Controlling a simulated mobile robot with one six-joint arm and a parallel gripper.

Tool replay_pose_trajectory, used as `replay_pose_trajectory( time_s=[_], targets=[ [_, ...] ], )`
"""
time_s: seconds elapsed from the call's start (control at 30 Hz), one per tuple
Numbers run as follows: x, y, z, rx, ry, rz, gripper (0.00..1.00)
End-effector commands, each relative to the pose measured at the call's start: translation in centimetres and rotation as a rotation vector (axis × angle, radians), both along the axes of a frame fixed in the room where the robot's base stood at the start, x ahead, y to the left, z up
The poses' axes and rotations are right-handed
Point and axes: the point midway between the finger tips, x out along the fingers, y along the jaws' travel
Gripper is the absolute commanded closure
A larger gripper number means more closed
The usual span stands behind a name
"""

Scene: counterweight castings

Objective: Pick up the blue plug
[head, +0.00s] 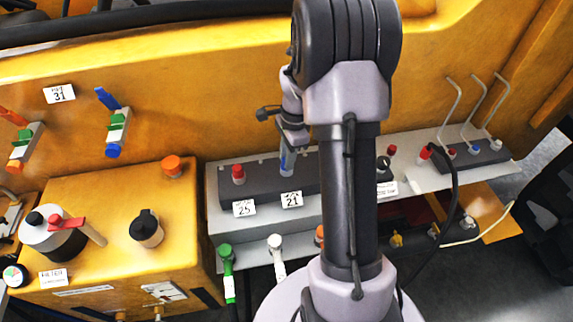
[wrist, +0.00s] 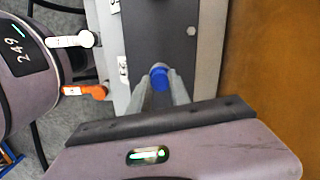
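The blue plug (wrist: 159,76) shows in the wrist view as a round blue cap on the dark grey block (wrist: 150,30). My gripper (wrist: 161,82) has one finger on each side of it, with the fingertips at the cap. I cannot tell whether the fingers press on it or stand just clear. In the head view my gripper (head: 287,168) points down at the dark block (head: 262,188), between the 25 and 21 labels and my arm. A little blue shows there between the fingers, and the rest of the plug is hidden.
A red plug (head: 238,174) stands on the same block to the left. Green (head: 226,255) and white (head: 276,245) handles hang at the shelf front. Another blue cap (head: 474,149) sits far right near bent rods. A yellow wall rises behind; a yellow box (head: 100,190) stands left.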

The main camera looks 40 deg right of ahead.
Motion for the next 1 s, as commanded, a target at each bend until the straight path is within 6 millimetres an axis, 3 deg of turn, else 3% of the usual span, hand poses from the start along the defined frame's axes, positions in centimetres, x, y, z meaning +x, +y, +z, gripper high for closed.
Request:
replay_pose_trajectory(
  time_s=[0.37,0.67,1.0],
  targets=[
    [0.0,0.0,0.2,0.000,0.000,0.000,1.00],
    [0.0,0.1,4.1,-0.001,-0.002,0.001,1.00],
    [-6.4,5.9,4.5,0.000,0.000,0.003,1.00]
  ],
)
